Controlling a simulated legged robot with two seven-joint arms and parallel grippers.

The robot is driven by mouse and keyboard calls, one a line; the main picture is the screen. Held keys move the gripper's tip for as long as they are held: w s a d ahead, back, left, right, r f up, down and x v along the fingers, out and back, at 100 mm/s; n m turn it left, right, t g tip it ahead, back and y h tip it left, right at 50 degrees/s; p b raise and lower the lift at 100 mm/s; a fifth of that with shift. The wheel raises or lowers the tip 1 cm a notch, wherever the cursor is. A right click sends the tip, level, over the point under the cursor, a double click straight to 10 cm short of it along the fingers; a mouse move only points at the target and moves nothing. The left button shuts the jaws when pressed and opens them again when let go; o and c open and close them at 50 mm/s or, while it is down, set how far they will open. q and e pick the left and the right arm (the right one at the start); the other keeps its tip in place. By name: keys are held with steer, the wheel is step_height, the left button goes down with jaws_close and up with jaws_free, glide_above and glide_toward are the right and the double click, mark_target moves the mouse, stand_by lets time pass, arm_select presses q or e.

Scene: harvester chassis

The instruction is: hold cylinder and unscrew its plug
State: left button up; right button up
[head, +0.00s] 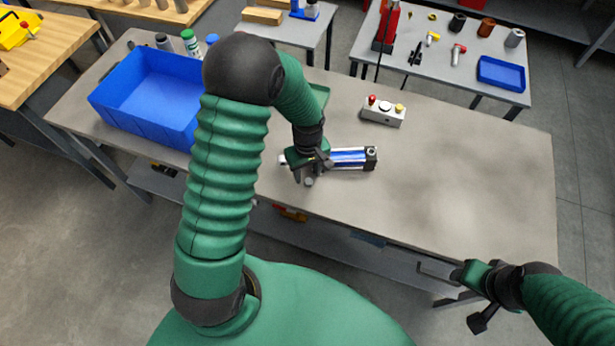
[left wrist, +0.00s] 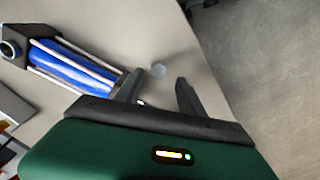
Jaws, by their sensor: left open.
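The cylinder (head: 350,158) lies on the grey workbench, with a blue barrel, silver rods and a dark end block at its right end. In the left wrist view the cylinder (left wrist: 75,68) runs in from the upper left, and its near end is partly hidden behind a finger. My left gripper (head: 303,178) is over the cylinder's left end in the head view. Its fingers (left wrist: 158,88) are open and apart. My right gripper (head: 470,285) hangs off the bench's front edge.
A blue bin (head: 150,128) stands on the bench at the left, with bottles (head: 190,43) behind it. The bench's right part (head: 470,180) is clear. Other tables stand behind.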

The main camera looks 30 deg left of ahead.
mark_target(309, 183)
arm_select(q)
step_height(309, 183, up, 9)
steer(key=s+d+r+m+t, duration=0.2)
steer(key=s+d+m, duration=0.5)
steer(key=s+m, duration=0.2)
steer(key=shift+d+m+t, duration=0.25)
steer(key=shift+m+t, duration=0.05)
steer(key=shift+m, duration=0.8)
steer(key=shift+s+r, duration=0.1)
steer(key=shift+s, duration=0.1)
steer(key=shift+w+d, duration=0.15)
